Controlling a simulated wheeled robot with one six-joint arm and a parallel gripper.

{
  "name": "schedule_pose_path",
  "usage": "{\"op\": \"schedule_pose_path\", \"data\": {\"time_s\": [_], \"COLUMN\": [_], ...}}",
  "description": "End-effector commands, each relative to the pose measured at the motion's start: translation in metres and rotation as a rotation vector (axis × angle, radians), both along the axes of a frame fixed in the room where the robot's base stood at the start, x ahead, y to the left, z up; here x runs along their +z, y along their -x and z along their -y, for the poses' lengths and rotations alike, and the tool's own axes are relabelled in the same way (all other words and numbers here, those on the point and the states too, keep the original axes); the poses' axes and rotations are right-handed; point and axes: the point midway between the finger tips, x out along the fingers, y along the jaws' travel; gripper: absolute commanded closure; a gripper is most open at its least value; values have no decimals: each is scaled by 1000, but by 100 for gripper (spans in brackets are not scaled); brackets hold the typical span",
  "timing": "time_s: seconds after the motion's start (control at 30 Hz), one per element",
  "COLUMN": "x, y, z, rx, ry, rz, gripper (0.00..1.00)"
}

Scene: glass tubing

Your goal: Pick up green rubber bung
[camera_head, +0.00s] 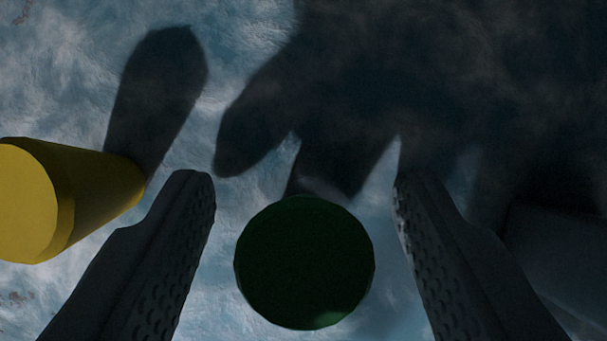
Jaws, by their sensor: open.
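The green rubber bung (304,262) shows as a dark green round top in the lower middle of the view, in shadow. My gripper (303,180) is open, with one dark textured finger on each side of the bung. A gap shows between the bung and each finger, so neither appears to touch it. The bung's sides and base are hidden below its top.
A yellow cylinder (70,200) stands at the left, just outside my left finger. A dark grey shape (560,255) lies in shadow at the right, unclear. The blue-white mottled surface (70,70) is clear at the upper left. Large shadows cover the upper right.

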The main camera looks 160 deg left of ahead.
Motion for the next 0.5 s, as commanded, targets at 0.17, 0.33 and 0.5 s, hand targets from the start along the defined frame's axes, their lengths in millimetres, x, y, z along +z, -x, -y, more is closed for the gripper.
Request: {"op": "schedule_pose_path", "data": {"time_s": [0.17,0.33,0.5], "x": [0,0,0], "y": [0,0,0], "z": [0,0,0], "rx": [0,0,0], "ry": [0,0,0], "rz": [0,0,0], "gripper": [46,78,92]}}
